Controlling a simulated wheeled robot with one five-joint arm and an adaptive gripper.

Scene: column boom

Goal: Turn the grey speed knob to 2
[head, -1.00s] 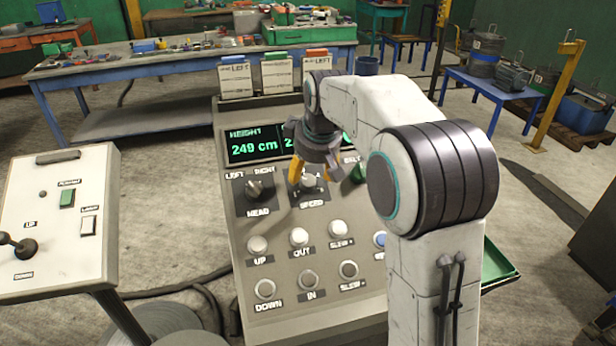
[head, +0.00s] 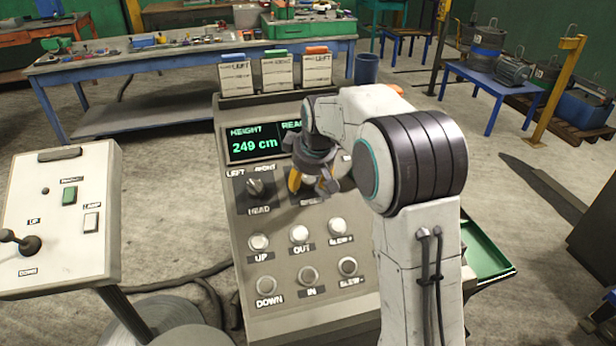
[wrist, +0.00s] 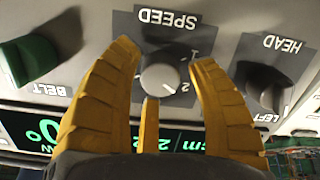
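The grey speed knob (wrist: 160,75) sits on its dark plate under the SPEED label, which appears upside down in the wrist view. A gap shows between the knob and the right finger; contact on the left is unclear. In the head view my gripper (head: 311,186) is over the speed plate and largely hides the knob.
The black HEAD knob (head: 256,188) is left of the speed knob in the head view. The green BELT knob (wrist: 30,58) is on its other side in the wrist view. Push buttons such as OUT (head: 299,234) lie below. The display (head: 255,143) reads height 249 cm.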

